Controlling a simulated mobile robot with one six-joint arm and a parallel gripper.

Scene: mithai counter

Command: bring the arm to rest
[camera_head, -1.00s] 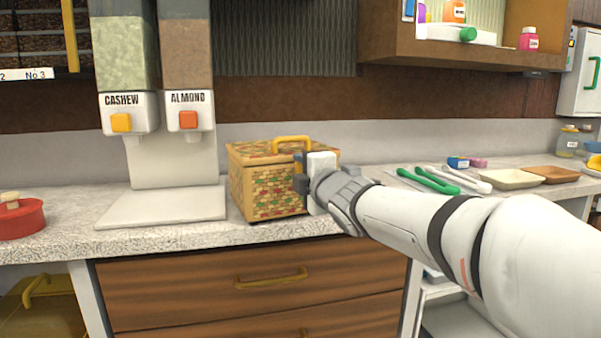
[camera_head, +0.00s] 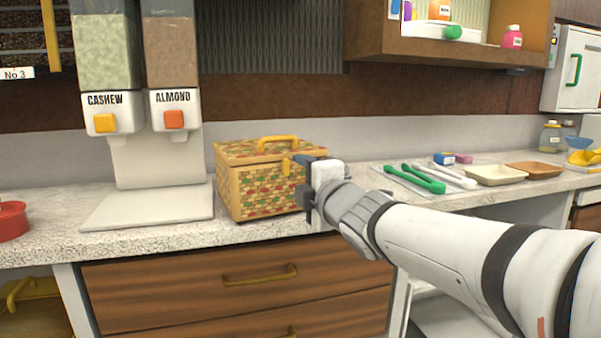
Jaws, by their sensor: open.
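My gripper (camera_head: 306,189) is open, at the right front of a woven patterned box (camera_head: 258,185) with a yellow lid handle. My gripper covers part of the box's right side. I see nothing between the fingers, but they are small and seen from behind. My arm (camera_head: 430,240) reaches in from the lower right and extends over the counter's front edge. I cannot tell whether the fingers touch the box.
Cashew and almond dispensers (camera_head: 141,113) stand left of the box on a pale base. Green tongs (camera_head: 423,179), a cream tray (camera_head: 494,175) and a brown tray (camera_head: 534,170) lie right. A red pot (camera_head: 12,222) is far left. A cabinet (camera_head: 450,50) hangs above.

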